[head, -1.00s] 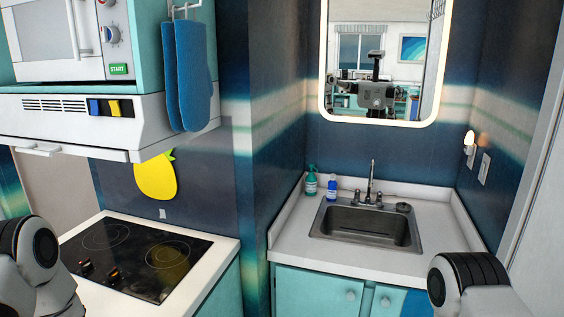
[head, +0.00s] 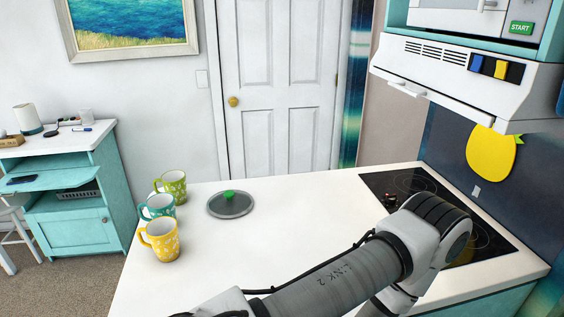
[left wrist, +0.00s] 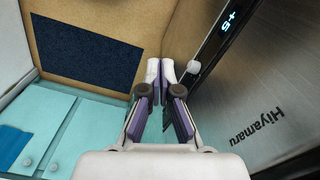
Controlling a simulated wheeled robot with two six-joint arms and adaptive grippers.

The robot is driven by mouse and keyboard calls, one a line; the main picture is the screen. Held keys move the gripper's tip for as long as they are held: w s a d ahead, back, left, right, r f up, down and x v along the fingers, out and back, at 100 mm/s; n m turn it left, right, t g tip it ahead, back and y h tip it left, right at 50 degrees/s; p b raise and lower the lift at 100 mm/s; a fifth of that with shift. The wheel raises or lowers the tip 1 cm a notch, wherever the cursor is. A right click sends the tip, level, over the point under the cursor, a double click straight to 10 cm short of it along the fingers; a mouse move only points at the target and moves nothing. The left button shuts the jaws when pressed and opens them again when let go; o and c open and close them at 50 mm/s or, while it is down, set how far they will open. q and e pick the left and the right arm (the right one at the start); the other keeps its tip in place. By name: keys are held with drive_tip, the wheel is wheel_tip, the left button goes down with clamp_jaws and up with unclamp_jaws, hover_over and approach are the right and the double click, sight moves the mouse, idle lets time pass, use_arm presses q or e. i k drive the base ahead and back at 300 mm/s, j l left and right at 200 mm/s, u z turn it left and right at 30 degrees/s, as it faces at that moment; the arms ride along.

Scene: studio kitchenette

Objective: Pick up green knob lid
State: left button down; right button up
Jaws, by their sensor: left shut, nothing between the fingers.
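The lid with the green knob (head: 229,202) is a round grey lid lying flat on the white countertop (head: 215,275), knob up, in the head view. It stands to the right of the mugs. My left gripper (left wrist: 160,72) shows in the left wrist view, its two fingers together with nothing between them. It is away from the lid, which does not show in that view. No gripper shows in the head view, only one of my arms crossing the counter's front right. My right gripper is out of view.
Yellow (head: 161,243), teal (head: 157,207) and green (head: 173,186) mugs stand along the counter's left edge. A black cooktop (head: 440,205) is at right, under a white hood (head: 455,75). In the left wrist view, a steel appliance (left wrist: 262,85) is close to my gripper's right.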

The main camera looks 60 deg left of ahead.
sight(228, 203)
drive_tip(key=u, duration=2.4)
drive_tip(key=l+z, duration=0.3)
drive_tip(key=l, duration=0.25)
